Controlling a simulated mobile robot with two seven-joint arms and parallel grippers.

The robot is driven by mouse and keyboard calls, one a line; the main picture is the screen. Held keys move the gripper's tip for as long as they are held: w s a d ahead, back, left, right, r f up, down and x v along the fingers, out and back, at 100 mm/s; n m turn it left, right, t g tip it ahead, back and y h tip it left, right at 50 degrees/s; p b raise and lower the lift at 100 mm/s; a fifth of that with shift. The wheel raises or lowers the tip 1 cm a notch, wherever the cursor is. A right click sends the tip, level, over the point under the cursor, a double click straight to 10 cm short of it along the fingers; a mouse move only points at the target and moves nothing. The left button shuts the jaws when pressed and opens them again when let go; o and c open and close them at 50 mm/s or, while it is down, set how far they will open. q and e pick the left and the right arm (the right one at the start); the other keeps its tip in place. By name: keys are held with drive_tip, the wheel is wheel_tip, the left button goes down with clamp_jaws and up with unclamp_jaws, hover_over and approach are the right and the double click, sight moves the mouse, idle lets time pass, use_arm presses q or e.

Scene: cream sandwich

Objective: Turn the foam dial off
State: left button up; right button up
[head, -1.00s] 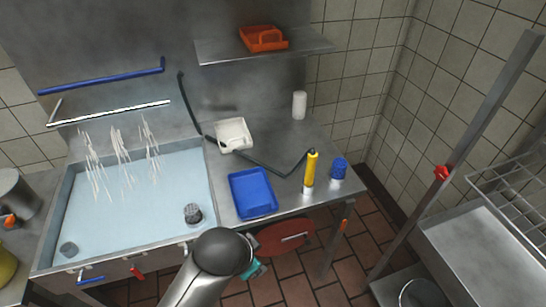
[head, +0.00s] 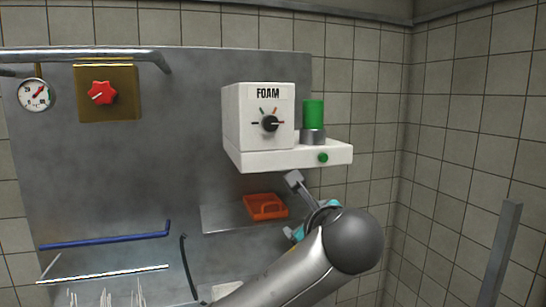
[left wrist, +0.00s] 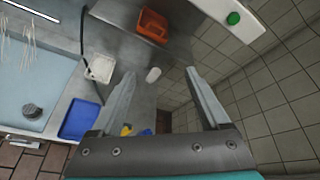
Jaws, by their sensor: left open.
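The foam dial (head: 270,124) is a black knob on the front of a white box labelled FOAM, high on the wall in the head view. Small coloured marks surround it, and its pointer appears to point right. My left gripper (head: 293,181) is just below the box, to the lower right of the dial and apart from it. In the left wrist view the left gripper (left wrist: 160,78) is open, with nothing between its fingers. The dial is not in the left wrist view. My right gripper is in neither view.
The box's white ledge (head: 290,158) carries a green cylinder (head: 313,114) and a green button (head: 323,157). A shelf (head: 225,217) with an orange tray (head: 266,207) is below. A red knob (head: 102,93) and gauge (head: 34,95) are at the left. Space before the dial is clear.

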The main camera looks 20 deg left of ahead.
sight(271, 123)
use_arm(q)
wheel_tip(271, 123, up, 16)
drive_tip(key=a+m+t+y, duration=0.2)
drive_tip(key=m+y, duration=0.1)
drive_tip(key=y, duration=0.2)
drive_tip(key=p+x, duration=0.2)
drive_tip(key=x, duration=0.4)
drive_tip(key=p+x, duration=0.2)
drive_tip(key=x, duration=0.5)
drive_tip(key=shift+w+d+r+p, duration=0.15)
drive_tip(key=shift+w+d+p, duration=0.15)
drive_tip(key=shift+w, duration=0.1)
drive_tip(key=shift+x, duration=0.95)
clamp_jaws()
